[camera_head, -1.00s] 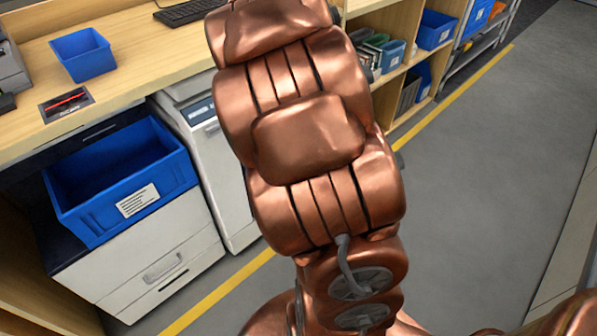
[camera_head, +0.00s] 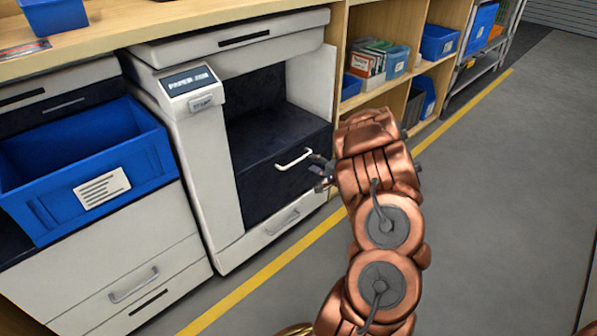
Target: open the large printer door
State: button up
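The large printer (camera_head: 208,165) is white and stands under the wooden counter. Its dark front door (camera_head: 275,175) is shut flush with the front and carries a pale curved handle (camera_head: 293,159) near its upper right. My gripper (camera_head: 320,172) is just right of the handle, at the end of my copper arm. It looks apart from the handle, but the gap in depth is unclear. My arm hides part of the gripper, and its fingers are too small to tell open from shut. A dark open recess (camera_head: 258,95) lies above the door.
A blue bin (camera_head: 85,165) sits in the neighbouring white unit (camera_head: 110,265) on the left. Wooden shelves (camera_head: 348,88) with books and blue bins stand right of the printer. A yellow floor line (camera_head: 265,275) runs in front. The grey floor (camera_head: 490,190) to the right is clear.

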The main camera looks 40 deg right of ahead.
aim_at(298, 160)
jog(key=shift+y, duration=0.3)
jog(key=b+x, duration=0.1)
jog(key=x, duration=0.1)
jog(key=b+x, duration=0.1)
jog(key=x, duration=0.2)
jog(key=b+x, duration=0.1)
jog(key=x, duration=0.1)
jog(key=shift+w+a+f, duration=0.2)
jog(key=shift+w+f, duration=0.1)
jog(key=shift+f, duration=0.05)
grip_shut()
